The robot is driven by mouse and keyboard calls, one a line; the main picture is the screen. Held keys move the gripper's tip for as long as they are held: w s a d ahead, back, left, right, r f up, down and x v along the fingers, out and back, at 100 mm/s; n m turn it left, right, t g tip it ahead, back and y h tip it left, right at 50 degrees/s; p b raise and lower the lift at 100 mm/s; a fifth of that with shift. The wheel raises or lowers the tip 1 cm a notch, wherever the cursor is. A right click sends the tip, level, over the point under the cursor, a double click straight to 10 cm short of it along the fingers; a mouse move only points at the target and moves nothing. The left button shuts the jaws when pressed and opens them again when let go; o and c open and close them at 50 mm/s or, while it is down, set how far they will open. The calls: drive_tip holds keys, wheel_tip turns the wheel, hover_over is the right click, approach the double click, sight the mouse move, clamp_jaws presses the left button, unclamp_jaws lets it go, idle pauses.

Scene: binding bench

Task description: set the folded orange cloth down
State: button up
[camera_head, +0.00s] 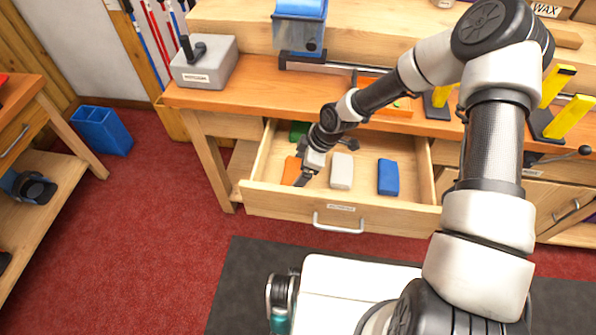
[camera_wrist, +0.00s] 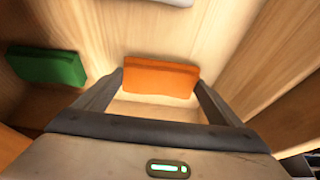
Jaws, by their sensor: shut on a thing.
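The folded orange cloth (camera_wrist: 160,77) is between the two fingertips of my gripper (camera_wrist: 158,80) in the wrist view, and the fingers are shut on it. In the head view the orange cloth (camera_head: 291,171) shows at the left end of the open drawer (camera_head: 341,213), partly hidden by my gripper (camera_head: 303,177). The cloth is inside the drawer's outline, close to its left side. I cannot tell whether it touches the drawer floor.
The drawer also holds a white folded cloth (camera_head: 341,171), a blue one (camera_head: 388,177) and a green one (camera_head: 299,131), which also shows in the wrist view (camera_wrist: 47,66). Bare drawer floor lies between them. A grey block (camera_head: 204,66) stands on the bench above.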

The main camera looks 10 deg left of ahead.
drive_tip(key=shift+f, duration=0.1)
drive_tip(key=shift+f, duration=0.15)
drive_tip(key=o, duration=0.8)
drive_tip(key=p+v, duration=0.2)
drive_tip(key=v, duration=1)
drive_tip(key=shift+p, duration=0.35)
